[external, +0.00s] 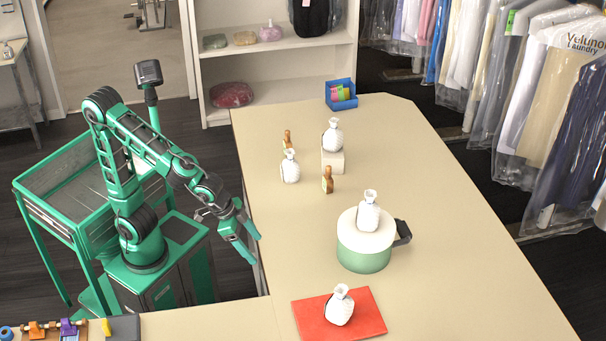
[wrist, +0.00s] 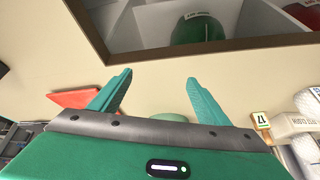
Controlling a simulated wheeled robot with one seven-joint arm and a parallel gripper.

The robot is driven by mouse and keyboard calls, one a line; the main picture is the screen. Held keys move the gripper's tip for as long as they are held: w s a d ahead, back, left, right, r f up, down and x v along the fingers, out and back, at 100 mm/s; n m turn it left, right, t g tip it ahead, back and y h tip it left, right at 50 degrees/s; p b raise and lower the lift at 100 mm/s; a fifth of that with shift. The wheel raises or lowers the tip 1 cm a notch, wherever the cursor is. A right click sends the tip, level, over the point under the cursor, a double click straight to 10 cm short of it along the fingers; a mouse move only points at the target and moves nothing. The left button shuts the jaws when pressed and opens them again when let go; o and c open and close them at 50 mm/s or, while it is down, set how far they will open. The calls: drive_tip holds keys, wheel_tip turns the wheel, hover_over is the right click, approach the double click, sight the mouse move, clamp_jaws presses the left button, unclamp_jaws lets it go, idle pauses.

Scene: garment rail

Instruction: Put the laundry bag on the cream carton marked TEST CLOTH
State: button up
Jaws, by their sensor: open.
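Several white, narrow-necked shapes that look like tied bags show in the external view; I cannot tell which is the laundry bag. One (external: 333,135) is upright on a small cream carton (external: 332,162), and one (external: 290,167) stands on the counter left of it. Another (external: 368,213) is on a pale-lidded green pot (external: 364,252), and one (external: 340,305) leans on a red mat (external: 372,318). The carton's marking is unreadable there. My gripper (external: 255,250) is open and empty by the counter's left edge, away from them all. Its spread fingers (wrist: 158,88) show in the wrist view.
Two small brown items (external: 328,180) stand near the carton. A blue bin (external: 341,94) is at the counter's far end. The pot's dark handle (external: 402,233) sticks out right. Bagged garments hang along the right. The counter (external: 435,180) is clear right of the carton.

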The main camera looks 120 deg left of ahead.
drive_tip(key=s+d+f+m+g+h, duration=0.15)
drive_tip(key=s+d+m, duration=0.35)
drive_tip(key=s+d, duration=0.6)
drive_tip(key=s+d+f+m+g, duration=0.1)
drive_tip(key=s+d+m, duration=0.2)
drive_tip(key=s+d, duration=0.2)
drive_tip(key=s+d+f+m+g+h, duration=0.1)
drive_tip(key=s+d, duration=0.4)
drive_tip(key=s, duration=0.6)
drive_tip(key=m+g, duration=0.1)
drive_tip(key=m, duration=0.1)
drive_tip(key=shift+s+d+f+m, duration=0.25)
drive_tip(key=shift+s+f+m, duration=0.1)
drive_tip(key=shift+f+m, duration=0.05)
drive_tip(key=shift+w+f, duration=0.25)
drive_tip(key=shift+w, duration=0.4)
